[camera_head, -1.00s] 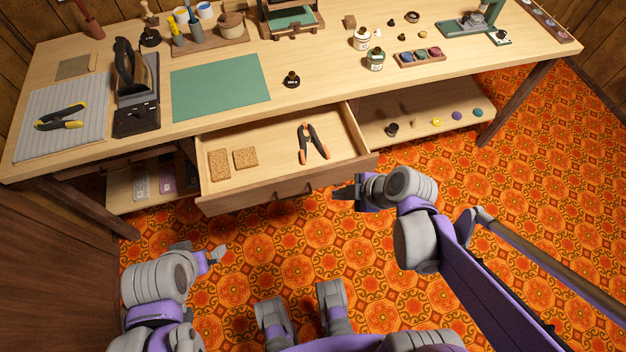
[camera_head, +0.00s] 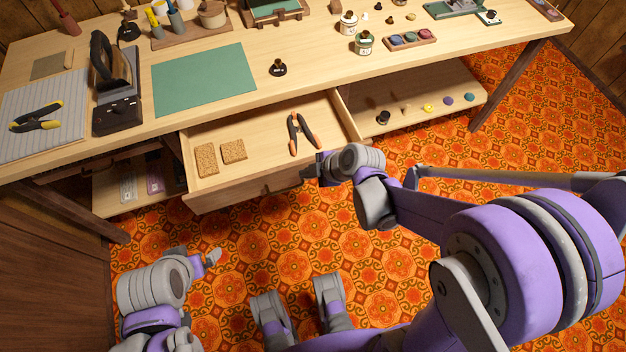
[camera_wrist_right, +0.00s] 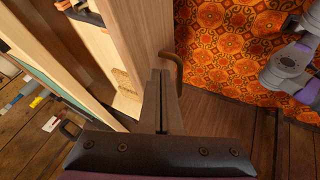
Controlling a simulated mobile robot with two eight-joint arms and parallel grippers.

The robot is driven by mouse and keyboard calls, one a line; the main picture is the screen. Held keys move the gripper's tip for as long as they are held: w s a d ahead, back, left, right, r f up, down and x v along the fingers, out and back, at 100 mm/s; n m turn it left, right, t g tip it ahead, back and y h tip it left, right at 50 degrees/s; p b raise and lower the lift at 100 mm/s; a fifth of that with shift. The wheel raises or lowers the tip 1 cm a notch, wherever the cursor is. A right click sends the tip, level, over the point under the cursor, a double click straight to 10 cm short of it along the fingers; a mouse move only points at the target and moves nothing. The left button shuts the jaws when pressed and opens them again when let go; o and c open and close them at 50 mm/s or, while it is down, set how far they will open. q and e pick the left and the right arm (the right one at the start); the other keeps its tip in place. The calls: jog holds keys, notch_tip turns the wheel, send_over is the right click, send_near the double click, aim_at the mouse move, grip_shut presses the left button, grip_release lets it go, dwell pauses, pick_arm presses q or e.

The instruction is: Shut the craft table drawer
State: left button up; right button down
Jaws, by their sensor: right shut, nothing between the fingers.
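The craft table drawer (camera_head: 268,184) is pulled out from under the table top. Its pale front shows in the right wrist view (camera_wrist_right: 145,30), with a bronze handle (camera_wrist_right: 178,68). My right gripper (camera_head: 307,171) is at the drawer front, right of its middle. In the right wrist view its fingers (camera_wrist_right: 161,78) are together and empty, at the drawer front close beside the handle; whether they touch cannot be told. My left gripper (camera_head: 213,256) is low over the floor in front of the drawer, apart from it, too small to judge its jaws.
In the drawer lie two cork pieces (camera_head: 206,160) (camera_head: 233,151) and an orange-tipped clamp (camera_head: 301,133). The craft table (camera_head: 310,85) holds a green mat (camera_head: 204,80), an iron (camera_head: 110,65) and bottles. A lower shelf (camera_head: 440,98) is right of the drawer. Patterned floor lies in front.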

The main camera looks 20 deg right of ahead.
jog(key=shift+w, duration=0.3)
jog(key=w, duration=2.3)
jog(key=shift+a, duration=0.4)
jog(key=shift+s, duration=0.1)
